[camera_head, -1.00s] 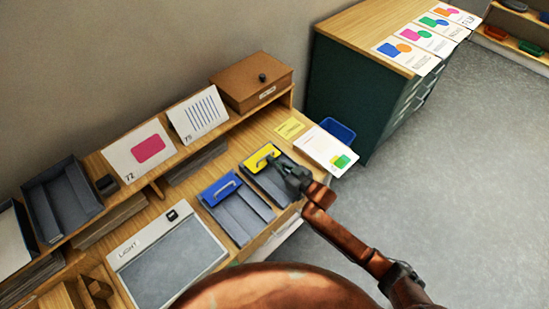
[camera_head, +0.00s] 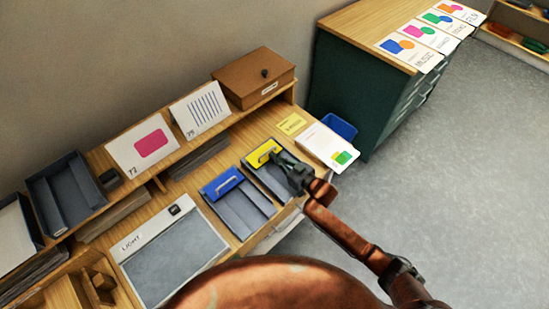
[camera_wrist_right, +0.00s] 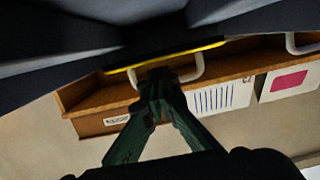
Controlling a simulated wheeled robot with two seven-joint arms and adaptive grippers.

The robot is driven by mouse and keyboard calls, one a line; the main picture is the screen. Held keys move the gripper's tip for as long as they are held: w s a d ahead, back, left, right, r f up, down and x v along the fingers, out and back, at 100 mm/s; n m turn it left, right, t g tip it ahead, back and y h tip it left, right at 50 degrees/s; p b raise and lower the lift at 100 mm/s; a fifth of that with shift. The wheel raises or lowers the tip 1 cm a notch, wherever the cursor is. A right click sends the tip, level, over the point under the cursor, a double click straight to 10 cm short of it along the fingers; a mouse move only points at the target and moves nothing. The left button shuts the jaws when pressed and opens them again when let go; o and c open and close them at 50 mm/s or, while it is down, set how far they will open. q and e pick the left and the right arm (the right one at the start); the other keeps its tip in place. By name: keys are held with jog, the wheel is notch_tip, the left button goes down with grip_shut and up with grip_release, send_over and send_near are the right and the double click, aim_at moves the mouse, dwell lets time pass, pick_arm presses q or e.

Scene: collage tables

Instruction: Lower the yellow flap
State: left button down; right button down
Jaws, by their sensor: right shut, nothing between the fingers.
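The yellow flap (camera_head: 259,151) with its pale handle is at the back end of a dark tray (camera_head: 266,182) on the wooden desk. It looks tilted; its exact angle is hard to tell. My right gripper (camera_head: 276,156) reaches over the tray, shut and empty, with its fingertips at the handle. In the right wrist view the flap shows as a thin yellow edge (camera_wrist_right: 205,45), with the handle (camera_wrist_right: 199,68) beside the shut fingertips (camera_wrist_right: 158,78). I cannot tell whether they touch the handle. My left gripper is out of view.
A similar tray with a blue flap (camera_head: 220,182) stands just left. A white card (camera_head: 318,143) and a yellow label (camera_head: 292,123) lie close on the right. A brown box (camera_head: 254,80) and cards stand on the shelf behind. A light panel (camera_head: 175,255) is nearer.

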notch_tip(320, 180, up, 4)
jog(key=p, duration=0.3)
jog(key=s+d+f, duration=0.1)
jog(key=s, duration=0.1)
jog(key=s+d+f, duration=0.1)
jog(key=s+d, duration=0.1)
jog(key=s+d+f, duration=0.1)
jog(key=s+d, duration=0.1)
jog(key=shift+d+f+b, duration=0.25)
jog(key=shift+f+b, duration=0.05)
jog(key=shift+s+d+f, duration=0.2)
jog(key=shift+s+d, duration=0.2)
jog(key=shift+s, duration=0.1)
